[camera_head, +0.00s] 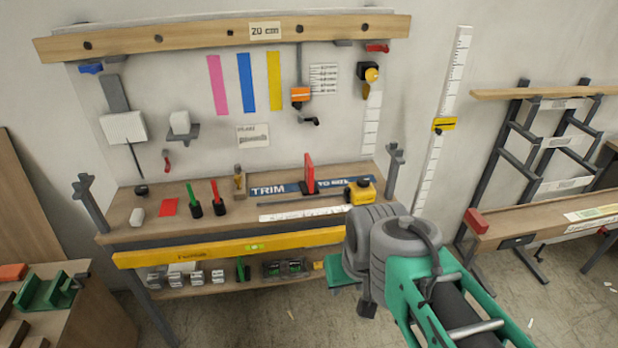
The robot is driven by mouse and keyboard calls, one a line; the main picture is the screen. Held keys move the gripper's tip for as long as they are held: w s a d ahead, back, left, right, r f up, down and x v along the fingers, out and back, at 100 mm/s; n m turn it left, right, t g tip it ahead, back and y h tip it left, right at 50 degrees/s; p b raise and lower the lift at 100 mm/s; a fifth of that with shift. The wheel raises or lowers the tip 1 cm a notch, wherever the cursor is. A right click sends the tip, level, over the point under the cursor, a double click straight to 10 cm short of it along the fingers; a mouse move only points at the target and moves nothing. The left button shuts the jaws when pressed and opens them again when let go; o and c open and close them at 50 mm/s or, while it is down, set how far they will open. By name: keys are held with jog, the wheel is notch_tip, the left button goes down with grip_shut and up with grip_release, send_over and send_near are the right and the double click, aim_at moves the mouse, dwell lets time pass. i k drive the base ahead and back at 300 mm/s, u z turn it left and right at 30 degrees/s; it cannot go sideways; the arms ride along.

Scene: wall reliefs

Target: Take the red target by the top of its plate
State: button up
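The red target (309,174) is a thin red plate standing upright on a dark base, on the wooden workbench (150,232) right of its middle. The top edge of its plate is free and nothing touches it. My grey and green arm (400,250) reaches in from the lower right and stands in front of the bench's right end. My gripper's fingers cannot be made out.
A yellow tool (361,192) sits right of the target, with a white ruler strip (305,213) in front. Red and green markers in black holders (195,209) stand to the left. A yellow level (230,247) runs along the bench front. A wooden rail (200,35) hangs above.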

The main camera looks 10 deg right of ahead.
aim_at(308, 187)
jog(key=z, duration=0.05)
jog(key=i, duration=0.5)
jog(key=u, duration=0.8)
jog(key=i, duration=1.1)
jog(key=u, duration=0.25)
